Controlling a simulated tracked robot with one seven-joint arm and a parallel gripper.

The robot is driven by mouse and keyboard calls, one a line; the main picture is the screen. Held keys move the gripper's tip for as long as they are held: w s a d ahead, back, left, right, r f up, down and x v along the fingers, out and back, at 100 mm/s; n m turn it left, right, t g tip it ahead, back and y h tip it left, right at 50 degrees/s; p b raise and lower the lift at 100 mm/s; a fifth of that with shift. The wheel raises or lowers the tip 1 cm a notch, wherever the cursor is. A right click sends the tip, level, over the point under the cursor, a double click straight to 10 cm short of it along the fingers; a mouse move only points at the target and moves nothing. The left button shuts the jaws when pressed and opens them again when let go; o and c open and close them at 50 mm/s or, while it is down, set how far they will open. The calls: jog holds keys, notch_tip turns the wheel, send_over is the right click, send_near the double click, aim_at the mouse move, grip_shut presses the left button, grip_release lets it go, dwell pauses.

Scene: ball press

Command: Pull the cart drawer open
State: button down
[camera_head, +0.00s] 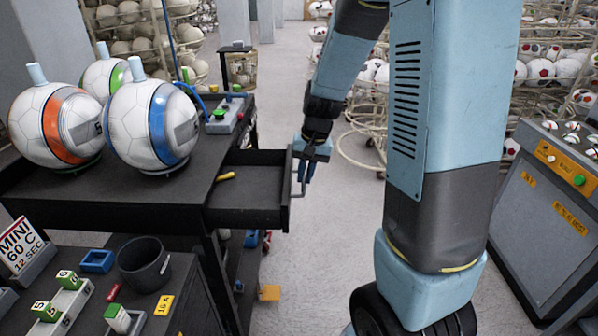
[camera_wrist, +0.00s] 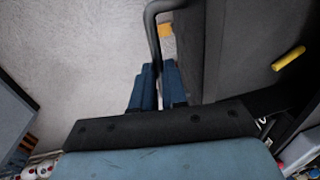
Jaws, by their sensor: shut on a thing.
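The black cart (camera_head: 195,172) stands at the left of the head view. Its drawer (camera_head: 250,192) is pulled out to the right, and I see into it. A small yellow item (camera_head: 225,176) lies inside near the cart side; it also shows in the wrist view (camera_wrist: 288,58). The drawer's bar handle (camera_head: 300,188) sits on its front panel and shows as a dark curved bar in the wrist view (camera_wrist: 152,28). My gripper (camera_head: 308,172) is at this handle, its blue fingers (camera_wrist: 156,86) closed around the bar. The exact contact is partly hidden.
Several large balls (camera_head: 148,125) and a control box (camera_head: 225,115) stand on the cart top. A lower bench with a dark cup (camera_head: 143,264) is at the front left. A grey machine (camera_head: 545,235) stands at right. Grey floor (camera_head: 310,260) is clear beside the drawer.

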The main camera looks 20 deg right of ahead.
jog(key=shift+s+d, duration=0.15)
jog(key=shift+d, duration=0.3)
jog(key=c, duration=1.2)
grip_release()
jog(key=shift+o, duration=0.2)
notch_tip(320, 180, up, 14)
jog(key=d, duration=0.2)
jog(key=shift+s+d+f, duration=0.2)
jog(key=shift+f, duration=0.05)
jog(key=s+r+n+t+h, duration=0.1)
jog(key=s+r+t, duration=0.1)
jog(key=s, duration=0.7)
jog(key=s+a+r+n+t+h, duration=0.1)
jog(key=s+r+n+t, duration=0.1)
jog(key=s, duration=0.8)
notch_tip(320, 180, up, 3)
jog(key=shift+s+a+f+t, duration=0.1)
jog(key=shift+s+a+t, duration=0.1)
jog(key=shift+t, duration=0.3)
